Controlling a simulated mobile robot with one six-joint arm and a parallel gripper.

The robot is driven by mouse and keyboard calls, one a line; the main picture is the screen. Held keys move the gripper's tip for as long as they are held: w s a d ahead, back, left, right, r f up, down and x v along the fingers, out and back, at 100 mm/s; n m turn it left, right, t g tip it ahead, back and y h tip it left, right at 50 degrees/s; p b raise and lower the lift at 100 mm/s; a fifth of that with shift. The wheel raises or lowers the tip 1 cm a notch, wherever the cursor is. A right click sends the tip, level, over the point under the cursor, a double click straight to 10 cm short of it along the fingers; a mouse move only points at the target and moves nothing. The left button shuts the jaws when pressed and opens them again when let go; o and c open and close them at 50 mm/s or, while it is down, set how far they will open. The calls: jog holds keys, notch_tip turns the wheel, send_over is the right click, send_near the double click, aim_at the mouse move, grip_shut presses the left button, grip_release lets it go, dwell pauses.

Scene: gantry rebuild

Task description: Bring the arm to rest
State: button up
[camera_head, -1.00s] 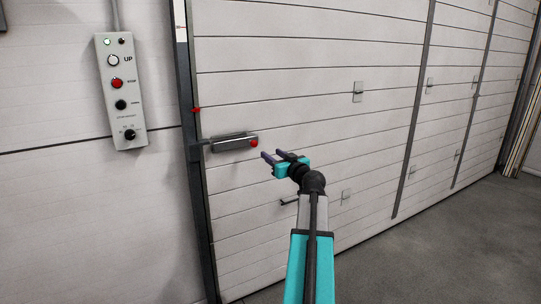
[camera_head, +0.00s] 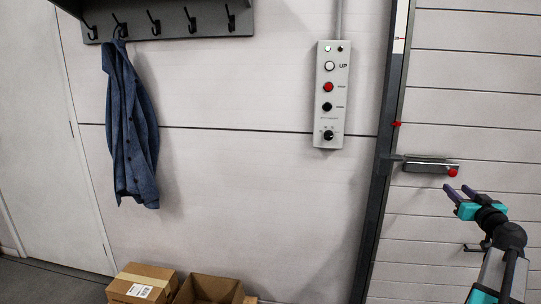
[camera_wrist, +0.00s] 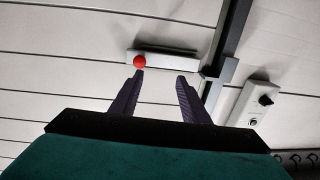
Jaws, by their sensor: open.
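My gripper (camera_head: 462,192) is at the lower right of the head view, at the end of my raised arm. Its two dark fingers are apart with nothing between them. It is in front of the panelled door (camera_head: 463,130), just below a grey latch bar (camera_head: 425,164) with a red knob (camera_head: 453,173). In the wrist view the open fingers (camera_wrist: 160,82) point toward the same latch bar (camera_wrist: 170,61). The red knob (camera_wrist: 139,61) shows close to the tip of the left finger; I cannot tell the gap between them.
A control box (camera_head: 328,95) with buttons and a dial is on the wall left of the dark door post (camera_head: 376,190). A blue jacket (camera_head: 131,125) hangs from a hook rack (camera_head: 170,20). Cardboard boxes (camera_head: 143,283) stand below. The wall between jacket and control box is clear.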

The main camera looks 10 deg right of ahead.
jog(key=w+a+f+n+g+y+p, duration=0.1)
jog(key=w+a+f+y, duration=0.2)
jog(key=w+a+f, duration=0.7)
jog(key=w+a+f+n+g+y+p, duration=0.1)
jog(key=w+a+f+n+y+p, duration=0.3)
jog(key=a+f, duration=0.7)
jog(key=s+a+f+g+y, duration=0.1)
jog(key=a+f+g, duration=0.1)
jog(key=a+f, duration=0.55)
jog(key=a+f+n+g+y, duration=0.1)
jog(key=a+f, duration=0.4)
jog(key=a, duration=0.6)
jog(key=s+a+f+g+y, duration=0.1)
jog(key=a+f+g+y, duration=0.1)
jog(key=a+f, duration=0.55)
jog(key=s+a+f+n+g+p, duration=0.1)
jog(key=s+a+f+g, duration=0.3)
jog(key=s+a+f, duration=0.5)
jog(key=s+a+f+n+g+p, duration=0.1)
jog(key=s+a+f+g, duration=0.3)
jog(key=s+a+f, duration=0.55)
jog(key=s+a+f+g+h, duration=0.2)
jog(key=s+g, duration=0.2)
jog(key=s, duration=1.3)
jog(key=s+d+m+g+h, duration=0.3)
jog(key=s+d+m, duration=0.1)
jog(key=s+d, duration=0.3)
jog(key=shift+s+r+p, duration=0.4)
jog(key=shift+s, duration=0.15)
jog(key=shift+d, duration=0.1)
